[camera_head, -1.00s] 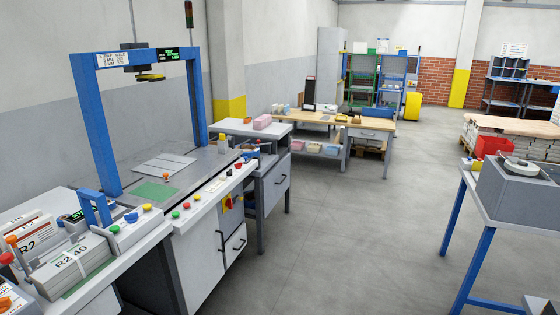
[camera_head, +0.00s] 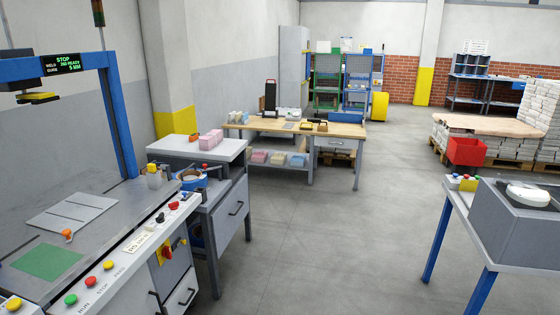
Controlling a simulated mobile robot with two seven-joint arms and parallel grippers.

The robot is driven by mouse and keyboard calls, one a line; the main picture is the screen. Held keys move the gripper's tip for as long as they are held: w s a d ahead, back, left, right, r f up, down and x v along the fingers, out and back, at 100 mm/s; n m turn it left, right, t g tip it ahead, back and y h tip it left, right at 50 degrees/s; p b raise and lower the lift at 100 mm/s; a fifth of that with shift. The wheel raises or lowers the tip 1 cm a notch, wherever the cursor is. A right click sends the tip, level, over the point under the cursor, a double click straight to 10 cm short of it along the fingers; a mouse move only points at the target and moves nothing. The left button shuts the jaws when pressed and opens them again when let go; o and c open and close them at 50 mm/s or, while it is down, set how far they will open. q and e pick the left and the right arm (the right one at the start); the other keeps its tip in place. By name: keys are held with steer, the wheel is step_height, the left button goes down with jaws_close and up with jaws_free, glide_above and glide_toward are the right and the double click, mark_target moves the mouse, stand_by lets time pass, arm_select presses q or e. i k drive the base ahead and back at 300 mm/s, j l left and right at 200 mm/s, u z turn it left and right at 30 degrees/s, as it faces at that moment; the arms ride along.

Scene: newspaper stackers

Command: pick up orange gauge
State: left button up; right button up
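A small orange item (camera_head: 67,235) stands on the strapping machine's grey top (camera_head: 130,200) at the left, close to a green patch. Another small orange item (camera_head: 194,137) lies on the white-topped bench (camera_head: 180,148) beside the pink blocks. Both are too small for me to tell which, if either, is the orange gauge. Neither of my grippers is in view.
The machine's blue frame (camera_head: 122,110) and button panel (camera_head: 115,265) fill the left. A wooden workbench (camera_head: 290,127) stands ahead. A blue-legged table (camera_head: 432,240) with a grey box is at the right. The floor between (camera_head: 320,240) is clear.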

mark_target(194, 136)
steer(key=i+u, duration=0.1)
steer(key=i, duration=0.6)
steer(key=i+l+u, duration=0.1)
steer(key=i, duration=0.55)
steer(key=i+l+u, duration=0.3)
steer(key=i+u, duration=0.2)
steer(key=i, duration=0.15)
steer(key=i+l+u, duration=0.5)
steer(key=i+l+z, duration=0.85)
steer(key=i+z, duration=0.3)
steer(key=i, duration=0.2)
steer(key=i+l+z, duration=0.1)
steer(key=i+z, duration=0.15)
steer(key=i, duration=1.1)
steer(key=i+u, duration=0.35)
steer(key=i, duration=0.25)
steer(key=i+l+u, duration=0.2)
steer(key=i+u, duration=0.15)
steer(key=i, duration=0.2)
steer(key=i+u, duration=0.2)
steer(key=u, duration=0.25)
steer(key=i+l+u, duration=0.1)
steer(key=u, duration=0.35)
steer(key=i+l+u, duration=0.2)
steer(key=u, duration=0.25)
steer(key=i, duration=0.1)
